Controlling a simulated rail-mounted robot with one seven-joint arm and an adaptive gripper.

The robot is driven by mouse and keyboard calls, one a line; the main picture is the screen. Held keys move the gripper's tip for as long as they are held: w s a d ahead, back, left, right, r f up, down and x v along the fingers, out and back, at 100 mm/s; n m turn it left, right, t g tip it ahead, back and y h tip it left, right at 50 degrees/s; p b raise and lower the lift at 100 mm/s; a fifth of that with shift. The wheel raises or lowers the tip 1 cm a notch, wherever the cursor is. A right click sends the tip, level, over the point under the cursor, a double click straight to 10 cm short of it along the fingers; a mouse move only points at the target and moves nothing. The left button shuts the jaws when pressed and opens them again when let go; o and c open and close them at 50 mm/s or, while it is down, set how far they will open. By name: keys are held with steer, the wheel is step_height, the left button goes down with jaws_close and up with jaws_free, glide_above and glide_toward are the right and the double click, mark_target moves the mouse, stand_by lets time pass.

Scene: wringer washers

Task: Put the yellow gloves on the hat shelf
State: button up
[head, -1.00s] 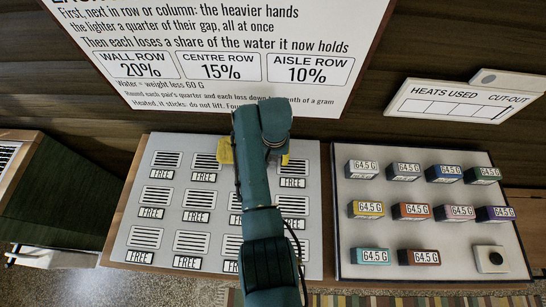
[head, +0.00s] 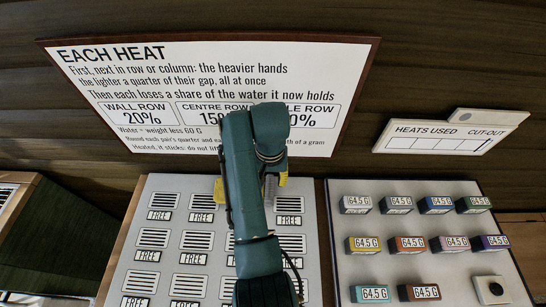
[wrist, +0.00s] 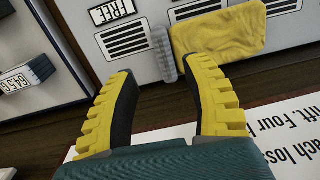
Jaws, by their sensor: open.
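A folded yellow thing with a creased surface, apparently the yellow gloves (wrist: 222,40), lies at the edge of the grey slotted panel in the wrist view. A ribbed grey strip (wrist: 163,55) touches its left side; I cannot tell if it belongs to the gloves. My gripper (wrist: 158,75) has yellow ridged fingers with dark pads. It is open, with nothing held between them, and the gloves are beyond its right fingertip. In the head view my arm hides most of this spot. No hat shelf is recognisable in either view.
The slotted panel (head: 140,262) has several spaces marked FREE. To its right a framed board (head: 420,220) bears several coloured blocks marked 64.5 G. A rules sign (head: 90,80) stands behind, and a smaller "Heats used" sign (head: 440,136) is at right.

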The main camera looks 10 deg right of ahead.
steer(key=w+r+n+t, duration=0.1)
steer(key=w+r+t, duration=0.2)
steer(key=r+t, duration=0.45)
steer(key=w+r+t, duration=0.2)
steer(key=r+t, duration=0.3)
steer(key=r, duration=0.6)
steer(key=s+r+n+t, duration=0.1)
steer(key=s+r+t, duration=0.4)
steer(key=r, duration=0.6)
steer(key=shift+s+d+h, duration=0.2)
steer(key=shift+s+h, duration=0.1)
steer(key=shift+s, duration=0.35)
steer(key=shift+o, duration=1.4)
steer(key=s+r+t, duration=0.4)
steer(key=s+r, duration=0.5)
steer(key=s, duration=0.1)
steer(key=shift+n, duration=0.3)
steer(key=shift+o, duration=0.8)
steer(key=shift+s+r+t, duration=0.2)
steer(key=shift+r+t, duration=0.05)
steer(key=shift+t, duration=0.1)
